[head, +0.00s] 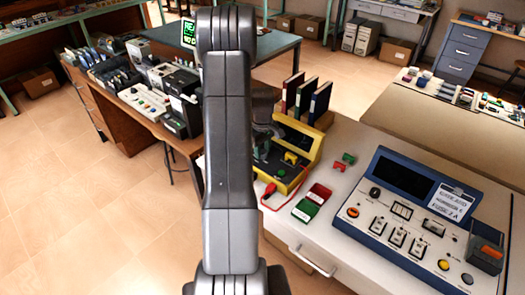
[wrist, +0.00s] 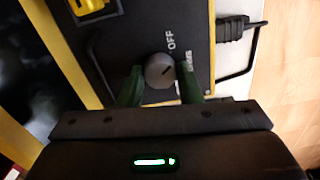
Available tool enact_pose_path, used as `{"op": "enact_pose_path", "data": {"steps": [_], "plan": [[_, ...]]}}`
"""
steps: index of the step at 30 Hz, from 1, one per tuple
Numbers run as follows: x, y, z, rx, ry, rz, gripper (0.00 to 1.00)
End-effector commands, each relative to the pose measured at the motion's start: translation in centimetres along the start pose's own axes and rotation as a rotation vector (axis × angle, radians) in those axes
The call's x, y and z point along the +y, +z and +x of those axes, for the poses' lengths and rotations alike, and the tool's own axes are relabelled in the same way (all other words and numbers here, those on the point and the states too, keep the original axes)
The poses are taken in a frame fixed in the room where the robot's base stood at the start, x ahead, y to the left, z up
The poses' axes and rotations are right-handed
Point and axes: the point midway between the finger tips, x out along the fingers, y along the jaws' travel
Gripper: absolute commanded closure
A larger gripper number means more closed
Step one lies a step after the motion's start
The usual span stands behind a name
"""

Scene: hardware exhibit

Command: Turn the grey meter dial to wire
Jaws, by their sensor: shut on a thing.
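The grey dial (wrist: 159,70) sits on the dark face of a yellow-edged meter in the wrist view. A dark line on its top points up and to the right. The word OFF stands just above and right of it; another label to its right is partly hidden by a finger. My gripper (wrist: 160,84) has its green fingers on both sides of the dial and is shut on it. In the head view the yellow meter (head: 312,149) stands on the white table, partly hidden behind my arm, and the dial cannot be made out.
A black plug (wrist: 235,28) with a cable sits at the meter's side. Red (head: 320,193) and green (head: 305,210) trays lie in front of the meter. Binders (head: 320,103) stand behind it. A large blue-framed instrument (head: 405,210) fills the table's right side.

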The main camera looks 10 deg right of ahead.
Motion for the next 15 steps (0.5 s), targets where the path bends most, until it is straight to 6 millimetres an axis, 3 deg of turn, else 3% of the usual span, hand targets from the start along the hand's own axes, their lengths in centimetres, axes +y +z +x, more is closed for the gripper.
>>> {"op": "enact_pose_path", "data": {"steps": [15], "plan": [[0.05,-0.04,0.18,0.002,0.002,0.461,0.91]]}}
